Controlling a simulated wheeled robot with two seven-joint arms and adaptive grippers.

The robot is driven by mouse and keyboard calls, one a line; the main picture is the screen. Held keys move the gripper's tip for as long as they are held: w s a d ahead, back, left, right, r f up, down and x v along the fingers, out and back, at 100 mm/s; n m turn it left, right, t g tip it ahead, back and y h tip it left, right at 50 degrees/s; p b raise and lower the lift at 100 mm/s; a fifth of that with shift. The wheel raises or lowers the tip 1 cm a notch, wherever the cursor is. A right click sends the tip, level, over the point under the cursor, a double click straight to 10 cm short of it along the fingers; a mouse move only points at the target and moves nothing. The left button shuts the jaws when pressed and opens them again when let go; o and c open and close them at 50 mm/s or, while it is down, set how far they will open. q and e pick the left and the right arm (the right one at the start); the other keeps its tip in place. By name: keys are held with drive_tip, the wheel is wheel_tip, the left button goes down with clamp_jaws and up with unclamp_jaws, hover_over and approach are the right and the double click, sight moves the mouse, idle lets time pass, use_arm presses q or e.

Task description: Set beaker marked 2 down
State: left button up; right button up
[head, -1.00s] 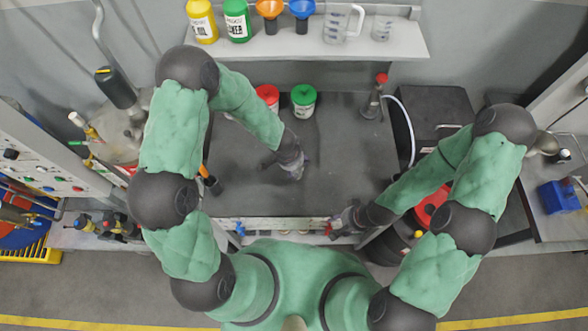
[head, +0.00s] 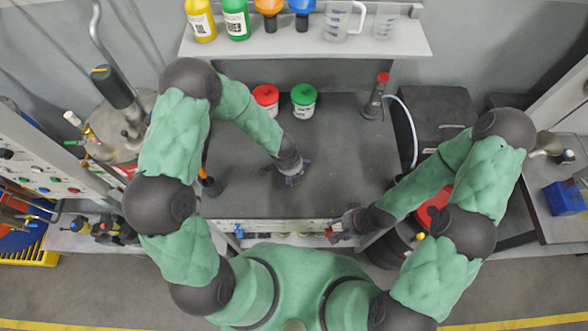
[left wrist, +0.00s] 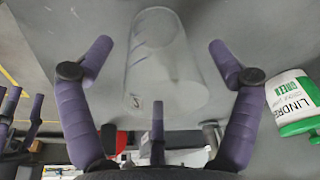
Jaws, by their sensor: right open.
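The clear beaker marked 2 (left wrist: 160,75) shows in the left wrist view between the spread purple fingers of my left gripper (left wrist: 160,50), with a gap on each side. Its base appears to be on the grey bench top. In the head view my left gripper (head: 290,178) is low over the middle of the bench (head: 345,140), and it hides most or all of the beaker there. My right gripper (head: 338,230) is open and empty near the bench's front edge, right of centre.
A red-lidded jar (head: 265,97) and a green-lidded jar (head: 304,97) stand behind my left gripper. A red-topped bottle (head: 375,98) with a white hose is at the bench's back right. A shelf (head: 300,45) above holds bottles, funnels and measuring vessels. The bench's right middle is clear.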

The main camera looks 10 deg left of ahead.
use_arm(q)
drive_tip(key=shift+r, duration=0.15)
drive_tip(key=p+v, duration=0.7)
drive_tip(key=v, duration=0.5)
drive_tip(key=s+f+n+g+h, duration=0.1)
drive_tip(key=s+f+n+h, duration=0.1)
drive_tip(key=s+f+n, duration=0.6)
drive_tip(key=s+d+n, duration=0.1)
drive_tip(key=s, duration=0.5)
drive_tip(key=shift+f+g, duration=0.4)
